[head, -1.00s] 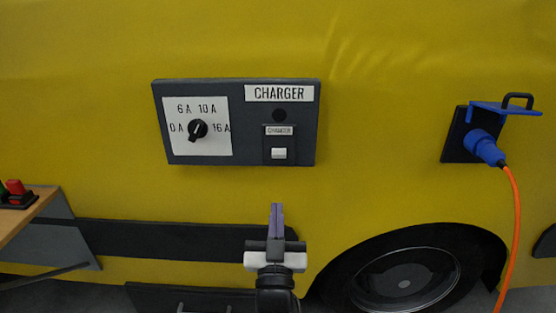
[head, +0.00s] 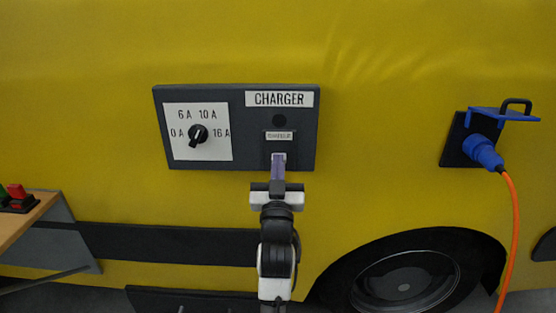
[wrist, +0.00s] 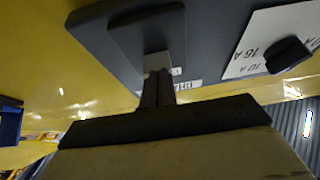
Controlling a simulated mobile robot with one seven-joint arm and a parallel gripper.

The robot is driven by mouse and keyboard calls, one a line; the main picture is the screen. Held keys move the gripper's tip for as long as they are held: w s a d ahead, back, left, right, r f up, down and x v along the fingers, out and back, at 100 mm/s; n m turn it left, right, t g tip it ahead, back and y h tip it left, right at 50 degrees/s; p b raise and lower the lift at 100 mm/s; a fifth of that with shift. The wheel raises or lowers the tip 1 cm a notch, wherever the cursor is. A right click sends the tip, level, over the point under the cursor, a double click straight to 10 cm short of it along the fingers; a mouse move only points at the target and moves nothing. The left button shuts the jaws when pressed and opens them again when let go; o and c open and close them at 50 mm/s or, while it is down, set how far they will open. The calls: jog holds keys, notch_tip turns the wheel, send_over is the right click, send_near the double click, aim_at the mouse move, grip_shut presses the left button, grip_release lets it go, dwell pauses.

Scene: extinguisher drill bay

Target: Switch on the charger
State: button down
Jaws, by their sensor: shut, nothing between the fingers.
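The charger panel (head: 240,157) is a dark grey box on the yellow vehicle side, with a CHARGER label at its upper right. Its white switch (head: 279,156) sits below a small label and is mostly hidden behind my fingertips; the pale rocker (wrist: 157,62) also shows in the wrist view. A dark round lamp (head: 279,121) above the switch looks unlit. A black rotary knob (head: 198,133) stands on a white dial marked 0 A to 16 A. My gripper (head: 278,163) is shut and empty, its fingertips at the switch's lower part, touching or very close.
A blue plug (head: 483,151) with an orange cable (head: 514,220) sits in a socket at the right. A wooden table (head: 22,218) with a red button (head: 17,191) is at the left edge. A wheel (head: 403,280) is at lower right.

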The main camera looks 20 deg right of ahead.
jog(key=shift+w+r, duration=0.1)
jog(key=shift+w, duration=0.15)
jog(key=shift+w+d+r+g+p, duration=0.15)
jog(key=shift+g+p, duration=0.15)
jog(key=shift+p, duration=0.4)
